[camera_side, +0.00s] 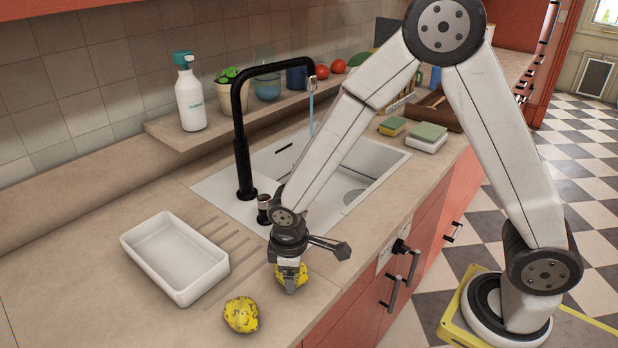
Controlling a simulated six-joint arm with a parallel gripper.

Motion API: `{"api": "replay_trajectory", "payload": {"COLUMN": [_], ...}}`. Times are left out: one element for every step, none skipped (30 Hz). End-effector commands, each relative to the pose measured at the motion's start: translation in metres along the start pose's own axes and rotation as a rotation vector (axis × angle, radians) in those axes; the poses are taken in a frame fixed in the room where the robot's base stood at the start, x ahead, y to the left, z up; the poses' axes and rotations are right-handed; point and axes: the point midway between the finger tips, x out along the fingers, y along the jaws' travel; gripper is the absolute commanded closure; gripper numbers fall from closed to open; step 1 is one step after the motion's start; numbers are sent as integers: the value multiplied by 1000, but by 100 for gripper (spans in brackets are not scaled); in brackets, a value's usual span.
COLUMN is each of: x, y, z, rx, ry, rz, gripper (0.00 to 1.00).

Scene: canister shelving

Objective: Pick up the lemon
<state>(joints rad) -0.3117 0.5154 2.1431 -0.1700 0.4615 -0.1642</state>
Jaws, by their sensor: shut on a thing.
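Two yellow, dark-speckled lemons show in the side view. One lemon (303,272) is between the fingers of my gripper (290,282), low at the counter near its front edge. My gripper points down and is shut on this lemon, and its fingers hide part of it. I cannot tell whether the lemon touches the counter. The other lemon (241,315) lies on the counter to the left and nearer the camera, apart from my gripper.
A white rectangular dish (196,287) stands left of my gripper. Behind are the sink (232,192) and a tall black faucet (240,135). A spray bottle (189,95) stands on the ledge. Bare counter (90,270) lies left.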

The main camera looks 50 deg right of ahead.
Motion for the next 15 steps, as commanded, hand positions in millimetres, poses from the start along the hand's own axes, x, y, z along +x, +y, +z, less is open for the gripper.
{"api": "replay_trajectory", "payload": {"x": [-3, -5, -8, -10, -13, -17, -20, -24, -28, -31, -33, -37, -40, -43, -48], "y": [0, 0, 1, 1, 1, 2, 2, 2, 2, 1, 0, -1, -2, -2, -4], "z": [0, 0, 0, 0, 0, 0, 0, 0, 0, 3, 5, 8, 10, 13, 16], "rx": [0, 0, 0, 0, 0, 0, 0, 1, 1, 0, 0, 0, 0, 0, 0], "ry": [2, 1, 1, 1, 2, 2, 1, 1, 2, 0, 0, 0, 0, 0, 2], "rz": [1, 1, 1, 1, 1, 1, 1, 1, 0, 0, 0, 0, 0, 0, 0], "gripper": [86, 86, 86, 86, 86, 86, 86, 86, 86, 86, 86, 86, 86, 86, 86]}}
